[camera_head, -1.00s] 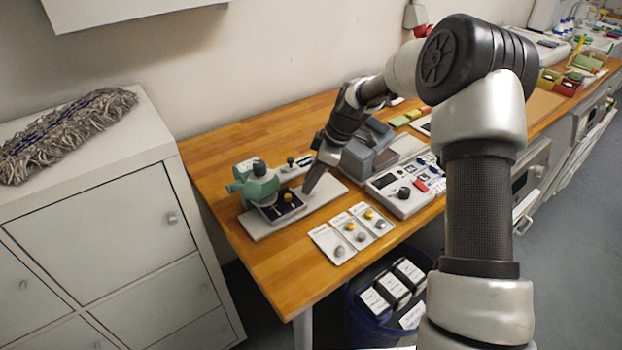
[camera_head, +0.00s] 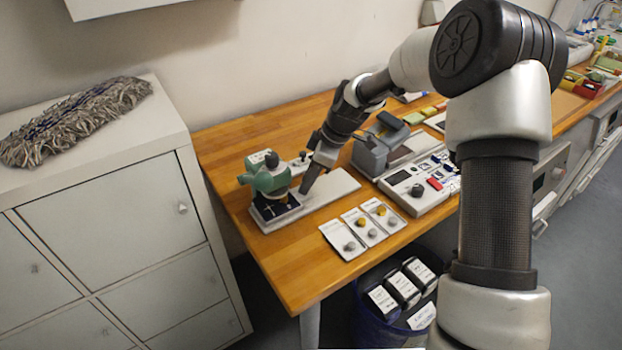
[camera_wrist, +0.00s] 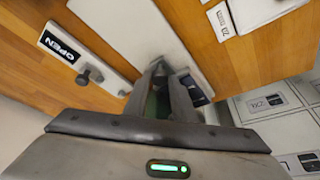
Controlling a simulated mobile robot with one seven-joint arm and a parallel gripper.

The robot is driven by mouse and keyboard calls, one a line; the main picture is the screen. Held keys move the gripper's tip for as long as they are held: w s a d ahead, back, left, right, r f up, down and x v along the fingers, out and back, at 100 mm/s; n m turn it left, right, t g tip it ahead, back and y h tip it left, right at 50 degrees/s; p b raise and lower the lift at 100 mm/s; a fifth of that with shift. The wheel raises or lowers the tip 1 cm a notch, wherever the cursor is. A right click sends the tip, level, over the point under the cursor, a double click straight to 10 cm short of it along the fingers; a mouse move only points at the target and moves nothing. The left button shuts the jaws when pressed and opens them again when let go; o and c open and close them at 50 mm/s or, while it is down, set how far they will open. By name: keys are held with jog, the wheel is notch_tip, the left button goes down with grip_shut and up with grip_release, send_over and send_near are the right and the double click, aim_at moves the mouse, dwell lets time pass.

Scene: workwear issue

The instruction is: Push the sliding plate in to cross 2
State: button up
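The green press (camera_head: 268,178) stands on the left end of a white base board (camera_head: 335,187) on the wooden table. The dark sliding plate (camera_head: 275,210) lies at the foot of the press, mostly under its head; its cross marks are too small to read. My gripper (camera_head: 304,190) points down at the plate's right side, its tips close together and at or very near the edge; contact cannot be told. In the wrist view the fingers (camera_wrist: 169,72) look shut with nothing clearly held, and part of the dark plate (camera_wrist: 195,92) shows beside them.
A strip with a black knob and an OPEN label (camera_wrist: 60,47) lies behind the press. Cards with round pieces (camera_head: 366,225) lie in front of the board. A grey device (camera_head: 378,150) and a control box (camera_head: 415,187) stand to the right. A bin (camera_head: 395,300) stands below the edge.

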jog(key=o, duration=0.4)
jog(key=shift+s+a, duration=0.1)
jog(key=shift+a, duration=0.15)
jog(key=shift+c, duration=0.2)
jog(key=shift+d+r, duration=0.15)
jog(key=shift+d+r, duration=0.15)
jog(key=shift+r, duration=0.2)
jog(key=v, duration=1.6)
jog(key=shift+r, duration=0.2)
jog(key=shift+s+p, duration=0.1)
jog(key=shift+p, duration=0.2)
jog(key=s+d+r+m+t+h+p, duration=0.2)
jog(key=s+d+r+m, duration=0.3)
jog(key=s, duration=0.4)
jog(key=s+d+r+m+t+h+p, duration=0.1)
jog(key=s+d+r+m+h+p, duration=0.1)
jog(key=s+r+m, duration=0.45)
jog(key=s+d+m+t+p, duration=0.1)
jog(key=s+m, duration=0.3)
jog(key=s, duration=0.9)
jog(key=shift+s+d+t+p, duration=0.25)
jog(key=shift+d+t+p, duration=0.15)
jog(key=shift+d, duration=0.15)
